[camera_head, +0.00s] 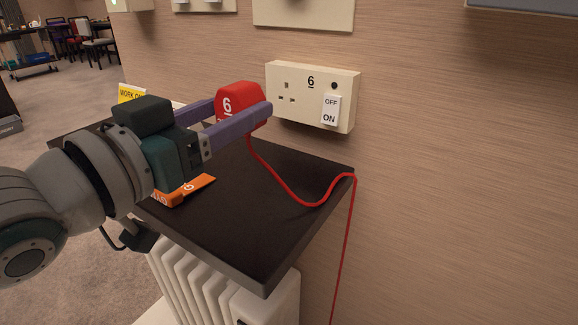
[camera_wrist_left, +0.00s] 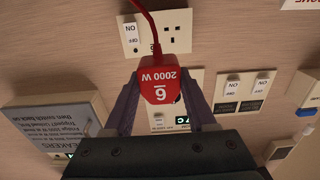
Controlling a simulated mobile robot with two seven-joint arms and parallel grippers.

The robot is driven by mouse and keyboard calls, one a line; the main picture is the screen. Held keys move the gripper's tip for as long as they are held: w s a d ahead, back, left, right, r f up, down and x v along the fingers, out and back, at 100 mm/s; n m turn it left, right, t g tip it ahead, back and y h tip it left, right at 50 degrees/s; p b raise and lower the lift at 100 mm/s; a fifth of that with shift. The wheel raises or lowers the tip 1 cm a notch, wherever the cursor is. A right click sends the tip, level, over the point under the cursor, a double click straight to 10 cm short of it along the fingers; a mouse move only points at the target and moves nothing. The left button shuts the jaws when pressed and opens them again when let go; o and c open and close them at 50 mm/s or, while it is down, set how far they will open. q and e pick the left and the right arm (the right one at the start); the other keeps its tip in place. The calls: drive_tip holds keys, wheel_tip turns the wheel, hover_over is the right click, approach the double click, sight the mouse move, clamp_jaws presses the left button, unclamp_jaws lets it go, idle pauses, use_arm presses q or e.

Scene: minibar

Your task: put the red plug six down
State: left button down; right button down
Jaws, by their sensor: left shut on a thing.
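The red plug six (camera_head: 238,101) is held between the two purple fingers of my left gripper (camera_head: 232,112), above the dark shelf (camera_head: 270,205). Its face reads 6, and in the left wrist view the plug (camera_wrist_left: 161,86) also reads 2000 W. My left gripper (camera_wrist_left: 163,108) is shut on it. A red cord (camera_head: 290,190) runs from the plug across the shelf and over its right edge. The plug is close to the wall socket marked 6 (camera_head: 312,92) but apart from it; the socket holes are empty. My right gripper is not in view.
An orange tag (camera_head: 186,190) lies on the shelf below my gripper. A yellow sign (camera_head: 131,94) stands at the shelf's back left. A white radiator (camera_head: 205,285) is under the shelf. The shelf's front right part is clear apart from the cord.

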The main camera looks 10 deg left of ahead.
use_arm(q)
drive_tip(key=b, duration=0.3)
hover_over(243, 211)
wheel_tip(243, 211, down, 8)
drive_tip(key=shift+d+f, duration=0.1)
drive_tip(key=shift+f+b, duration=0.5)
drive_tip(key=shift+f, duration=1.2)
drive_tip(key=shift+f, duration=0.25)
drive_tip(key=shift+c, duration=1)
unclamp_jaws()
drive_tip(key=shift+r, duration=0.1)
drive_tip(key=shift+r, duration=0.3)
drive_tip(key=p+v, duration=0.2)
drive_tip(key=v, duration=1)
